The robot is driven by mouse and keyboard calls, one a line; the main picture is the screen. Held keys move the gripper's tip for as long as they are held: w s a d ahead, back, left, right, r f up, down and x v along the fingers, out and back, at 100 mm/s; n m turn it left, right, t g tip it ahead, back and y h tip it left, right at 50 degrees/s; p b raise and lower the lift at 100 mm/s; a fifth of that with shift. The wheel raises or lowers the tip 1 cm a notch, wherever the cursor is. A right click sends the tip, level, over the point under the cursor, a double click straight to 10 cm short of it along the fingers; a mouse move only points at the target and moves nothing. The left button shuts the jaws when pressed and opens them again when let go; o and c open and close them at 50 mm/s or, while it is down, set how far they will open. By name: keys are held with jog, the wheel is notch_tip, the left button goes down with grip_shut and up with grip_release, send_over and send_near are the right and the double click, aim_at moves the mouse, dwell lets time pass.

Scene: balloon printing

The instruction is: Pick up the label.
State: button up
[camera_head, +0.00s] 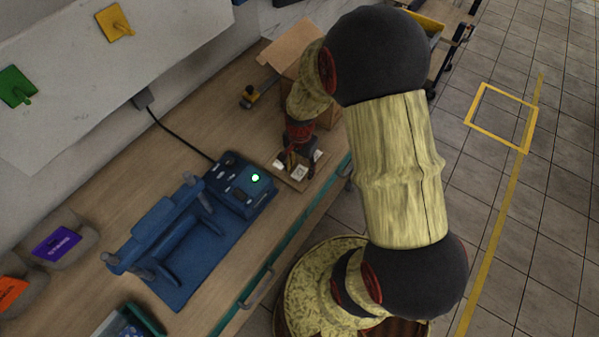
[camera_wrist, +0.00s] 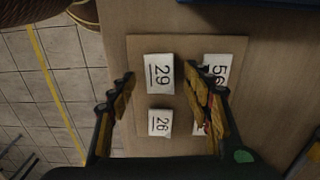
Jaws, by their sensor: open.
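White labels lie on a brown board (camera_wrist: 138,130) at the table's edge. In the wrist view, label 29 (camera_wrist: 159,73) lies between my gripper's fingers, and label 26 (camera_wrist: 159,122) lies below it. A label whose number starts with 5 (camera_wrist: 219,64) is partly covered by the right finger. A further label is mostly hidden behind that finger. My gripper (camera_wrist: 161,76) is open and empty, pointing down over the board. In the head view my gripper (camera_head: 294,160) is over the board (camera_head: 291,184), with a label (camera_head: 300,173) showing in front of it. The gap above label 29 cannot be judged.
A blue machine (camera_head: 180,250) with a lit green button stands left of the board. A cardboard box (camera_head: 290,45) is behind my arm. Purple-labelled (camera_head: 57,243) and orange-labelled containers stand at the lower left. Clear tabletop (camera_head: 190,110) lies behind the machine.

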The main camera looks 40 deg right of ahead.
jog(key=shift+f, duration=0.15)
jog(key=c, duration=0.3)
jog(key=c, duration=0.4)
jog(key=shift+c, duration=0.5)
